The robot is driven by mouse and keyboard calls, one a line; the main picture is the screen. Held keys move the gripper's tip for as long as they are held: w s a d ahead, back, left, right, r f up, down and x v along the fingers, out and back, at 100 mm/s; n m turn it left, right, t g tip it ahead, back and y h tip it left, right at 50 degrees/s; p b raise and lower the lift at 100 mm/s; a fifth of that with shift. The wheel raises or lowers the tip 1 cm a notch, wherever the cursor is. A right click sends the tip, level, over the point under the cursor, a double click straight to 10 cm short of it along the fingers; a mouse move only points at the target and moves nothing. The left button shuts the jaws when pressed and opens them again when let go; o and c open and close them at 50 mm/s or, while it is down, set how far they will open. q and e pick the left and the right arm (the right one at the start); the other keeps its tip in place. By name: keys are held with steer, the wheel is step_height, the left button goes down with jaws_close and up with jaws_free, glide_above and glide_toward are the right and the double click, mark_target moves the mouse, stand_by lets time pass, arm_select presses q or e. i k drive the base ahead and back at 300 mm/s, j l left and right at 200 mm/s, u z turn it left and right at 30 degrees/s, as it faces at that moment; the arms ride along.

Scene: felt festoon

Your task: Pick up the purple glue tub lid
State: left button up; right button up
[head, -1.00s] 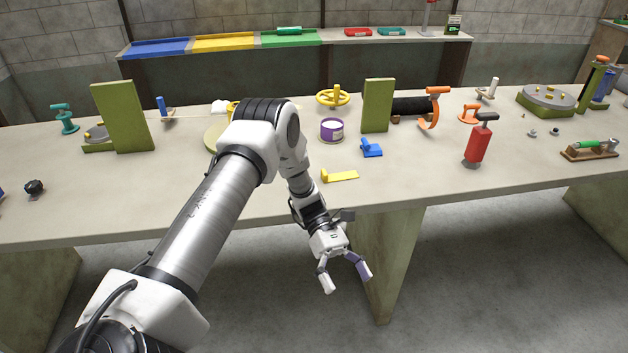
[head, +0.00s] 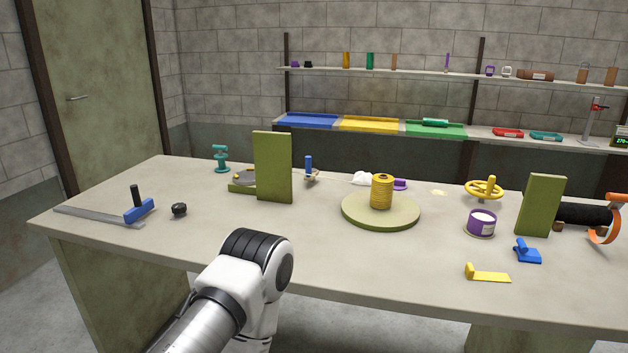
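The purple glue tub (head: 481,229) stands upright on the right part of the table, with a pale top showing and no lid on it. A small flat purple piece (head: 400,185), which looks like the lid, lies near the table's back edge. It is just behind and right of the yellow spool, which stands close to it in this view. My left arm comes up from the bottom, its elbow in front of the table's near edge. My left gripper is outside the picture, and so is my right gripper.
The yellow spool (head: 382,192) stands on a round green turntable (head: 355,216). A white lump (head: 362,179) lies left of the purple piece. A green upright block (head: 273,168) stands further left, and a yellow handwheel (head: 484,189) right. The front left tabletop is mostly clear.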

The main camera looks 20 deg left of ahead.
mark_target(399, 184)
steer(key=i+u, duration=0.3)
steer(key=i, duration=0.75)
